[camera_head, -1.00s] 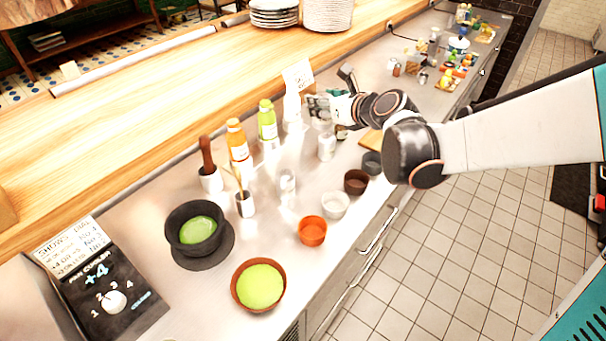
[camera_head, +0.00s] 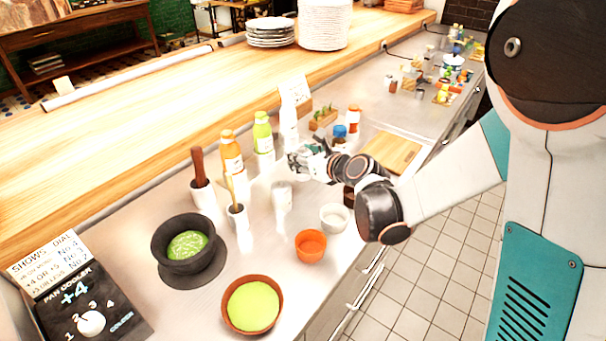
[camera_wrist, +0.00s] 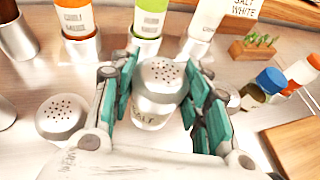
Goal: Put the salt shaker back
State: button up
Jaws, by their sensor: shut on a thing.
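The salt shaker (camera_wrist: 161,82) has a perforated silver dome top and part of a "SALT" label. In the wrist view it is upright between the teal-padded fingers of my gripper (camera_wrist: 163,100), which is shut on it. In the head view my gripper (camera_head: 308,160) is low over the counter, and the shaker is mostly hidden. I cannot tell whether its base touches the counter. A second silver shaker (camera_wrist: 62,116) stands to the left, outside the fingers; it also shows in the head view (camera_head: 281,198). A "SALT WHITE" card (camera_wrist: 240,8) stands behind.
Orange (camera_head: 230,155) and green (camera_head: 263,135) bottles stand behind left. A small planter (camera_wrist: 252,47) and a blue-capped jar (camera_wrist: 271,82) are to the right, near a wooden board (camera_head: 392,152). Small bowls, including an orange one (camera_head: 310,245), line the front edge.

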jog(key=shift+f+b, duration=0.8)
jog(key=shift+f, duration=1.45)
jog(key=shift+f, duration=0.1)
jog(key=o, duration=1.1)
